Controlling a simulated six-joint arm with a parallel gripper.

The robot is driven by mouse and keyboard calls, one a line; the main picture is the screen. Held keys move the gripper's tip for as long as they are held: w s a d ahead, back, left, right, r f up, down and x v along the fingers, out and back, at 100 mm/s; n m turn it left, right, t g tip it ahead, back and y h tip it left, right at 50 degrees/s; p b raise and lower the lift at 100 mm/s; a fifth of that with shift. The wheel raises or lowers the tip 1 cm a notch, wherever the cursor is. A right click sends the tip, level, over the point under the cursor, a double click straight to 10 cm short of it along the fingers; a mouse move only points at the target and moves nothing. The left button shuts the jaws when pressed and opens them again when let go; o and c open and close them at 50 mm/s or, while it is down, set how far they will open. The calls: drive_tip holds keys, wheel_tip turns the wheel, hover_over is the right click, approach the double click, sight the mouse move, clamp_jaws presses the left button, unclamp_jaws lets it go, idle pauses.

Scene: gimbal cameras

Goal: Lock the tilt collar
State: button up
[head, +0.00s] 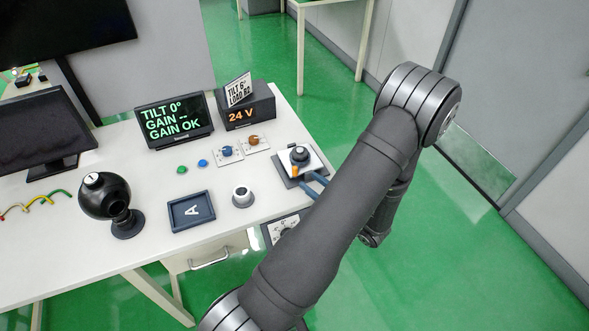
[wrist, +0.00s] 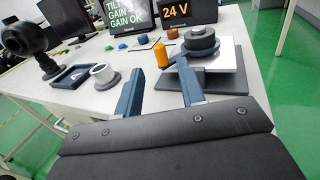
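A small device with a black round collar (head: 300,154) stands on a light plate over a dark base at the table's right side. An orange upright lever (head: 295,171) is on its near side. In the wrist view the collar (wrist: 200,40) shows as stacked dark discs, with the orange lever (wrist: 162,55) at its left. My gripper (wrist: 158,70) is open, its two blue fingers apart with nothing between them. The lever appears beyond the fingertips, roughly in line with the gap; contact is not visible. In the head view the blue fingers (head: 313,183) are just in front of the device, partly hidden by my arm.
A card (head: 238,90) reads TILT 6°, LOAD B2, on the 24 V box (head: 247,112). A black ball-shaped device (head: 106,196), a tray marked A (head: 192,211) and a white cylinder (head: 242,195) stand left.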

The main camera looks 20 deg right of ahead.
sight(297, 172)
drive_tip(key=x, duration=0.7)
drive_tip(key=shift+w+a, duration=0.15)
drive_tip(key=shift+w, duration=0.25)
clamp_jaws()
